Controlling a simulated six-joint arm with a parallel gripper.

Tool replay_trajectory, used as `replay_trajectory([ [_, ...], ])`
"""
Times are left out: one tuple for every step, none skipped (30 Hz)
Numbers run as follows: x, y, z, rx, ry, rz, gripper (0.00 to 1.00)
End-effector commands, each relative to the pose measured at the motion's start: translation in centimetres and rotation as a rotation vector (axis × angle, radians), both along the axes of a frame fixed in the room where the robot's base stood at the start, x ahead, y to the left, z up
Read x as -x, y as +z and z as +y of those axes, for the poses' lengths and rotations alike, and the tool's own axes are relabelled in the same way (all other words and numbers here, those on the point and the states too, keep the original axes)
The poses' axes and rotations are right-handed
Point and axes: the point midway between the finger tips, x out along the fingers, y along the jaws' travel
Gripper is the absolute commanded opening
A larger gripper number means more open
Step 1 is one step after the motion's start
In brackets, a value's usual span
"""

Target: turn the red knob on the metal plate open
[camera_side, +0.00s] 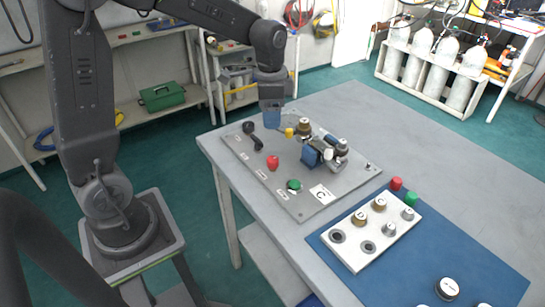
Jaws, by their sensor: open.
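The red knob (272,162) stands on the left part of the grey metal plate (258,166), which lies on the table. Which way the knob is turned is too small to tell. My gripper (272,122) is open, pointing down over the back part of the plate. It appears above and behind the red knob in the picture, apart from it. Its blue fingers are seen edge-on, and nothing shows held between them.
The plate also carries a black handset (252,134), a yellow knob (289,132), a green knob (294,184) and a blue block (318,152) among metal fittings. A white block (352,255) with several knobs sits on a blue mat (460,262). The table's back right is clear.

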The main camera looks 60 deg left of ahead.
Motion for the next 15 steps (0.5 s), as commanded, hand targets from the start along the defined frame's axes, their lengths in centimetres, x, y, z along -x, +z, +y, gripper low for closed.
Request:
replay_trajectory([
  [-0.4,-0.5,0.3,0.002,-0.012,0.013,0.6],
  [-0.5,-0.7,0.4,0.003,-0.019,0.017,0.6],
  [-0.7,-0.9,0.5,0.004,-0.024,0.022,0.6],
  [-0.7,-1.1,0.5,0.004,-0.027,0.023,0.6],
  [-0.7,-1.3,0.5,0.005,-0.029,0.026,0.6],
  [-0.7,-1.6,0.5,0.004,-0.03,0.026,0.6],
  [-0.8,-1.9,0.5,0.004,-0.03,0.026,0.6],
  [-0.7,-2.2,0.5,0.004,-0.03,0.026,0.6],
  [-0.7,-2.8,0.5,0.005,-0.029,0.027,0.6],
  [-0.7,-3.3,0.5,0.005,-0.029,0.027,0.6],
  [-0.6,-3.8,0.5,0.005,-0.029,0.029,0.6],
  [-0.6,-4.6,0.5,0.005,-0.029,0.029,0.6],
  [-0.7,-5.3,0.5,0.005,-0.029,0.029,0.6],
  [-0.6,-5.9,0.5,0.005,-0.028,0.03,0.6],
  [-0.6,-6.7,0.5,0.005,-0.028,0.029,0.6],
])
